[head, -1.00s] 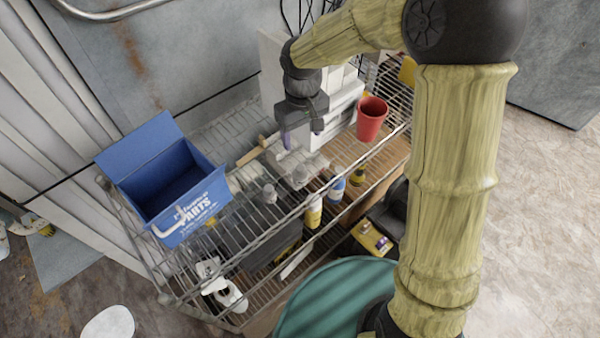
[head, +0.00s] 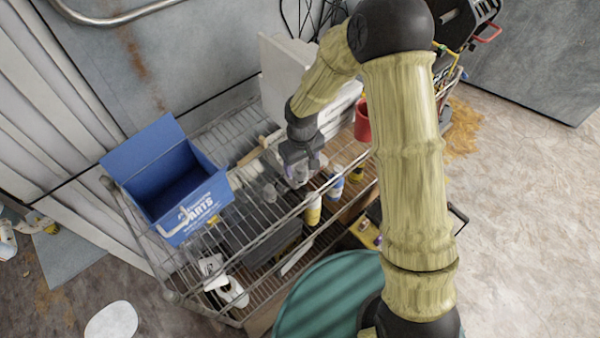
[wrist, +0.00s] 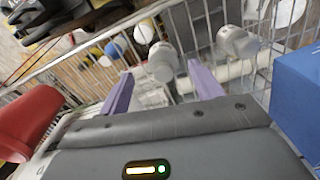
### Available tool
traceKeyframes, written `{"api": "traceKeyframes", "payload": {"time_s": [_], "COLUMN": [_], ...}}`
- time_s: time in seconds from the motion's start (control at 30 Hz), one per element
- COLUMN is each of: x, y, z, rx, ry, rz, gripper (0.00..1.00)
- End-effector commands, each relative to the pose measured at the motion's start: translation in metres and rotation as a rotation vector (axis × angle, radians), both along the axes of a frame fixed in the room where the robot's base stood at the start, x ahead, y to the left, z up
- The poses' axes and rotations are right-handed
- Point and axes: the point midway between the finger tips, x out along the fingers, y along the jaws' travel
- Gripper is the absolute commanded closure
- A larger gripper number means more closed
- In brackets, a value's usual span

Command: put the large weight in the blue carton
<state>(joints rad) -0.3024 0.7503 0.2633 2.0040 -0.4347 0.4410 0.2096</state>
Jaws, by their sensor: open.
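The open blue carton (head: 190,215) stands on the left end of the wire shelf's top, flaps up. Its side shows at the right edge of the wrist view (wrist: 297,95). Two grey metal weights stand on the shelf right of the carton. One weight (wrist: 162,64) shows ahead, between my purple fingers, and looks like the larger; the other weight (wrist: 238,42) is farther right. In the head view the smaller-looking weight (head: 268,192) is clear, while my gripper (head: 298,176) partly hides the other. My gripper is open, close to that weight, with nothing visibly held.
A red cup (head: 362,122) and a white box (head: 285,75) stand at the shelf's back right. Bottles (head: 313,208) sit on a lower level. A wooden-handled tool (head: 258,147) lies behind the weights. The wire rim (head: 290,222) runs along the front.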

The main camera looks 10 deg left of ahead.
Motion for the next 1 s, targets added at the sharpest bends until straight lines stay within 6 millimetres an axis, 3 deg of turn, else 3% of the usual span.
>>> {"api": "traceKeyframes", "payload": {"time_s": [0.37,0.73,1.0], "x": [0.000,-0.001,0.000], "y": [0.001,0.005,0.004], "z": [-0.005,-0.046,-0.052], "rx": [-0.001,-0.001,0.000], "ry": [0.002,0.002,0.000], "rz": [-0.001,-0.001,-0.001], "gripper": [0.35,0.35,0.35]}}
